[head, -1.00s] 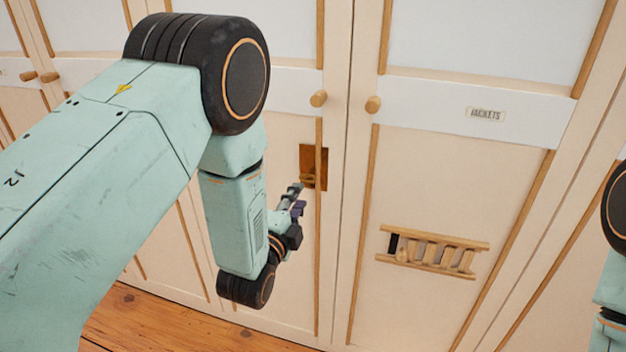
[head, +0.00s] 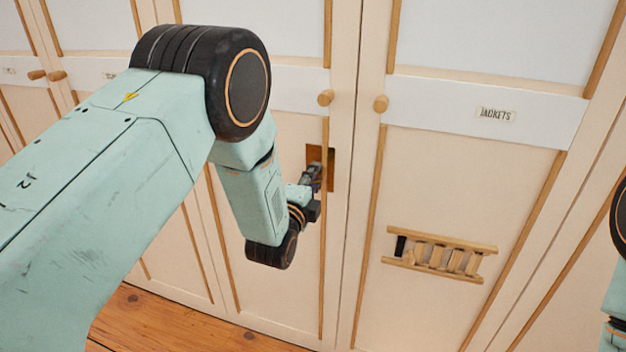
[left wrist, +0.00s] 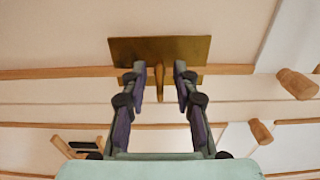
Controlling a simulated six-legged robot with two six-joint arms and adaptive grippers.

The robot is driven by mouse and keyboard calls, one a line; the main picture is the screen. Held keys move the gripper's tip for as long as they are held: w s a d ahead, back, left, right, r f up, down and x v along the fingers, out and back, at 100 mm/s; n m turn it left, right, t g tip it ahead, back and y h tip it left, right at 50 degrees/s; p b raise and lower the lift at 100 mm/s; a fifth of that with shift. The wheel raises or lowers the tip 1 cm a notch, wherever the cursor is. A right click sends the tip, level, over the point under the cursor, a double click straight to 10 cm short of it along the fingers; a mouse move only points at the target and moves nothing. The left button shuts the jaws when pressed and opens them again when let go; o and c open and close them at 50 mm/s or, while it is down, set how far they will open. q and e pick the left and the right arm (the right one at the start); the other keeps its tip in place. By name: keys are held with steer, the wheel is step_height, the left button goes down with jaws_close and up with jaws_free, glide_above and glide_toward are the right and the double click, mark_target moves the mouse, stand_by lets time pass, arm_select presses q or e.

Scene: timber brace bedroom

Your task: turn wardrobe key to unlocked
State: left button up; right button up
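The brass lock plate (head: 329,170) is on the wardrobe door, below its round knob. It shows as a wide brown-gold plate (left wrist: 160,46) in the left wrist view. The wardrobe key (left wrist: 160,82) stands out from the plate, a narrow wooden-coloured grip seen edge-on. My left gripper (head: 314,176) is at the plate. In the left wrist view its two fingers (left wrist: 159,73) stand apart, one on each side of the key, with a gap on both sides. In the head view the gripper hides the key. My right gripper is out of view.
Round wooden knobs (head: 325,98) and (head: 381,104) sit above the lock on neighbouring doors. A small ladder-like wooden rack (head: 438,254) is on the right door, under the JACKETS label (head: 495,114). The wooden floor (head: 150,318) shows at lower left.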

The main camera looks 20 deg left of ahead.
arm_select(q)
steer(key=shift+d, duration=0.1)
steer(key=shift+c, duration=0.5)
jaws_close()
steer(key=shift+n, duration=0.4)
steer(key=n, duration=0.3)
steer(key=shift+p, duration=0.35)
steer(key=n, duration=0.3)
steer(key=shift+n, duration=0.3)
steer(key=n+p, duration=0.1)
steer(key=n, duration=0.4)
steer(key=n+p, duration=0.1)
steer(key=n, duration=0.4)
steer(key=shift+n, duration=0.4)
